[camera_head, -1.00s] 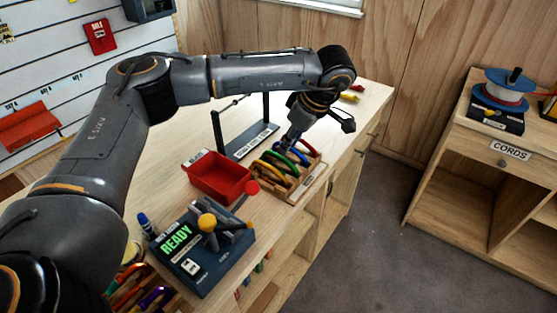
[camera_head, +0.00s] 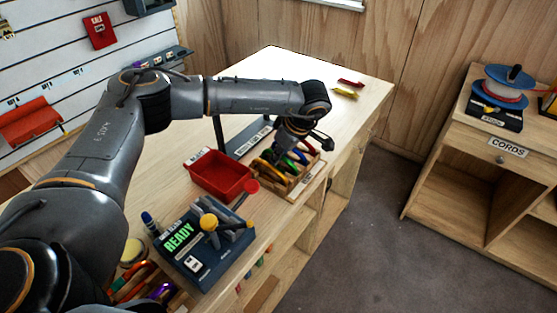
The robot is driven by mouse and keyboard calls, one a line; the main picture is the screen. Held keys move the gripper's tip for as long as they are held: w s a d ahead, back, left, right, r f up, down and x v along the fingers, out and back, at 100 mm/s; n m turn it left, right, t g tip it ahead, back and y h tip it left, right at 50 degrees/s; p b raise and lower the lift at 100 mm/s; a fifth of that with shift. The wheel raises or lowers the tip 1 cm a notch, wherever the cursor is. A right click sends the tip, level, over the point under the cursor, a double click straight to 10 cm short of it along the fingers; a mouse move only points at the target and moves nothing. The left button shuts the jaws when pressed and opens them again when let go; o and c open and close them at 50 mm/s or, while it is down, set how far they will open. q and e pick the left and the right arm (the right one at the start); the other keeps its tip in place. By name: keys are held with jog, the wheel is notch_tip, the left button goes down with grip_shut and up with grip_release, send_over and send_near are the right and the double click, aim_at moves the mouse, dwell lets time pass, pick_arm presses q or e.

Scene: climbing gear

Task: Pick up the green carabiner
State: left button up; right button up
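The green carabiner (camera_head: 291,159) stands in a wooden slotted rack (camera_head: 296,189) on the workbench, among red, yellow and blue carabiners. My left gripper (camera_head: 284,148) points down over the rack, and covers the upper and back part of the row. Its fingertips are close to the carabiners, but they are small and dark, so I cannot tell whether they touch one or are open or shut. My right gripper is out of view.
A red tray (camera_head: 221,191) sits left of the rack. A device reading "READY" (camera_head: 190,262) with a yellow-knobbed lever is nearer. A dark stand (camera_head: 243,138) is behind the tray. Small red and yellow items (camera_head: 347,86) lie at the far end. The right-hand cabinet (camera_head: 462,150) stands apart.

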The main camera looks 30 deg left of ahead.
pick_arm(q)
grip_shut()
jog(key=shift+r+b, duration=0.4)
jog(key=shift+r, duration=0.1)
notch_tip(320, 180, up, 2)
jog(key=shift+s+d+r+b, duration=0.1)
jog(key=shift+r+b, duration=0.1)
jog(key=shift+b, duration=0.45)
jog(key=s+d+r+b, duration=0.3)
jog(key=s+d+r, duration=0.5)
jog(key=s, duration=0.3)
jog(key=shift+r, duration=0.8)
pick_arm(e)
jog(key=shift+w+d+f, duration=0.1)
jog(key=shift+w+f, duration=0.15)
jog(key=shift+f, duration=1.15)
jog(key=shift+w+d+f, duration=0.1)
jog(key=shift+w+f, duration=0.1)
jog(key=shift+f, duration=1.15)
pick_arm(q)
jog(key=shift+d, duration=0.1)
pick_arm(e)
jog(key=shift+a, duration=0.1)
